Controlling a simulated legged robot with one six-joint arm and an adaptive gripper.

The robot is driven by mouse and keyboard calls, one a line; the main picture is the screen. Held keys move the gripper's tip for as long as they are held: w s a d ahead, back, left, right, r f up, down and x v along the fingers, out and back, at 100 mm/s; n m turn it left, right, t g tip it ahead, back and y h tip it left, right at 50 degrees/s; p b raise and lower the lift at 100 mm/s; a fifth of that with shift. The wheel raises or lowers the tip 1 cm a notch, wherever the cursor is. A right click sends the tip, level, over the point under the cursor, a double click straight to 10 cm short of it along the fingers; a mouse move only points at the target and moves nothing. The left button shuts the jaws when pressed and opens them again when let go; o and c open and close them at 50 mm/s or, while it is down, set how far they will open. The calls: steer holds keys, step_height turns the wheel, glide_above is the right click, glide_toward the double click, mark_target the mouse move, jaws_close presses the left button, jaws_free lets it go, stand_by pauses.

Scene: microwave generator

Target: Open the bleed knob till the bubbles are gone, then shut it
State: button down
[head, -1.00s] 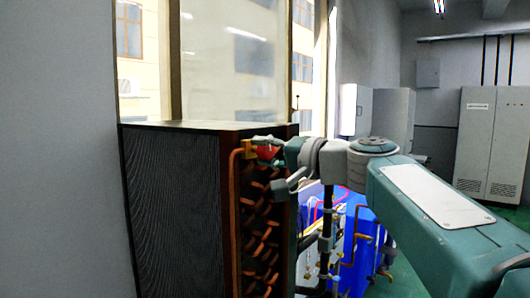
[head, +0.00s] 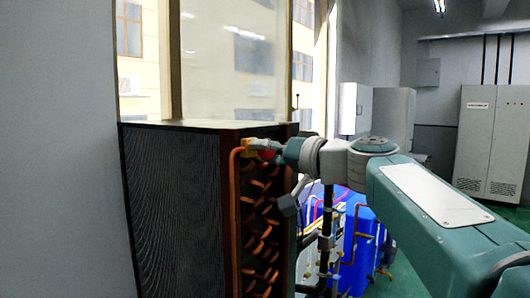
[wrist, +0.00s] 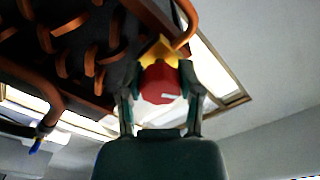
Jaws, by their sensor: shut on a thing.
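The bleed knob (wrist: 161,85) is red with a white mark on its face. It sits on a yellow fitting (wrist: 160,50) at the end of a copper pipe. In the head view the knob (head: 267,155) shows as a small red patch beside the fitting (head: 250,146), near the top of the coil unit. My gripper (wrist: 160,84) has one finger on each side of the knob and is shut on it. In the head view my gripper (head: 272,150) reaches the knob from the right. I cannot see any bubbles in either view.
The dark finned coil unit (head: 170,210) stands left of my arm, with copper bends (head: 262,225) on its near side. Blue equipment (head: 358,235) and thin pipes lie below my arm. Grey cabinets (head: 490,140) stand far right, with green floor in front.

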steer(key=shift+w+f, duration=0.1)
steer(key=shift+f, duration=0.25)
steer(key=shift+c, duration=1.5)
jaws_free()
steer(key=shift+o, duration=0.2)
steer(key=shift+a+r, duration=0.1)
steer(key=shift+r, duration=0.1)
steer(key=v, duration=1.2)
